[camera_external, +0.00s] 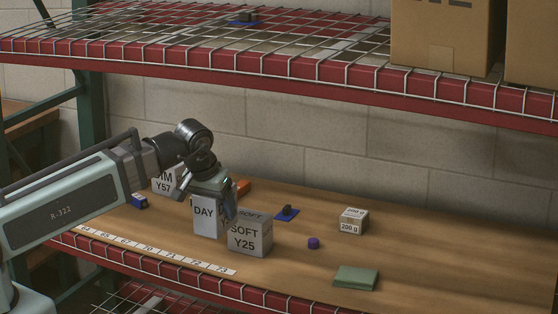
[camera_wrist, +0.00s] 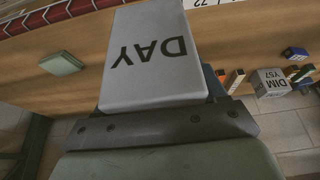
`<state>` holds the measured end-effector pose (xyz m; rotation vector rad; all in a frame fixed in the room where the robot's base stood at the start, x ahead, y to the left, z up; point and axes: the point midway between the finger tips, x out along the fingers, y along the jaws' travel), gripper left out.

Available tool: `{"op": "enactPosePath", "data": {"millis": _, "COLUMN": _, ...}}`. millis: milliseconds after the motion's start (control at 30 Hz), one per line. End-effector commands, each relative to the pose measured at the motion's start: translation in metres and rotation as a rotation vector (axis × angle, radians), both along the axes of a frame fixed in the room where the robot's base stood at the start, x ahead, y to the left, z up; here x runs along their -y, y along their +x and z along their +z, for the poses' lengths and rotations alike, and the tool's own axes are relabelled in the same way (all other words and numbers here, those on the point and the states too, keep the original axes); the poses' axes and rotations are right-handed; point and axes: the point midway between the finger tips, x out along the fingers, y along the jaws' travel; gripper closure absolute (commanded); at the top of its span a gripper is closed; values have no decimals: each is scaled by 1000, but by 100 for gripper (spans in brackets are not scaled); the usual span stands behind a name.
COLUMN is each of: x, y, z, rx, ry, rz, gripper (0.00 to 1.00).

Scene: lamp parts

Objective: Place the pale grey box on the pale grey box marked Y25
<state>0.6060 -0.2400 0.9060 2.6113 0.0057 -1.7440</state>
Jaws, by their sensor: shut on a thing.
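The pale grey box marked DAY (camera_external: 204,215) is upright in my gripper (camera_external: 213,192). In the wrist view the DAY box (camera_wrist: 150,60) fills the upper middle, its lettering upside down, against the grey jaw (camera_wrist: 160,127). My gripper is shut on it from above. The pale grey box marked SOFT Y25 (camera_external: 246,237) stands on the wooden shelf, just right of and nearer than the DAY box in the external view. The two overlap in the picture; I cannot tell whether they touch, or whether the DAY box clears the shelf. Y25 is not seen in the wrist view.
A DIM Y57 box (camera_external: 165,181) stands behind my wrist. A 200 g box (camera_external: 353,220), purple cylinder (camera_external: 313,243), blue part (camera_external: 287,213) and green block (camera_external: 356,278) lie to the right. A numbered strip (camera_external: 155,252) runs along the front edge. A wire shelf (camera_external: 300,75) hangs above.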

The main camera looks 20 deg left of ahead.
Motion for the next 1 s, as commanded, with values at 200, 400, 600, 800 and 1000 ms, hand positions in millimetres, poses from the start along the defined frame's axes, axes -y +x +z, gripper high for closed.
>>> {"op": "enactPosePath", "data": {"millis": 200, "x": 2, "y": 53, "z": 1, "rx": 1, "ry": -1, "rz": 1, "gripper": 65}}
{"op": "enactPosePath", "data": {"millis": 400, "x": 2, "y": 96, "z": 1, "rx": -1, "ry": -1, "rz": 0, "gripper": 65}}
{"op": "enactPosePath", "data": {"millis": 600, "x": 1, "y": 133, "z": 0, "rx": 0, "ry": -1, "rz": -1, "gripper": 65}}
{"op": "enactPosePath", "data": {"millis": 800, "x": 0, "y": 149, "z": 0, "rx": 1, "ry": 0, "rz": -2, "gripper": 65}}
{"op": "enactPosePath", "data": {"millis": 1000, "x": 0, "y": 158, "z": 0, "rx": 0, "ry": 0, "rz": -2, "gripper": 65}}
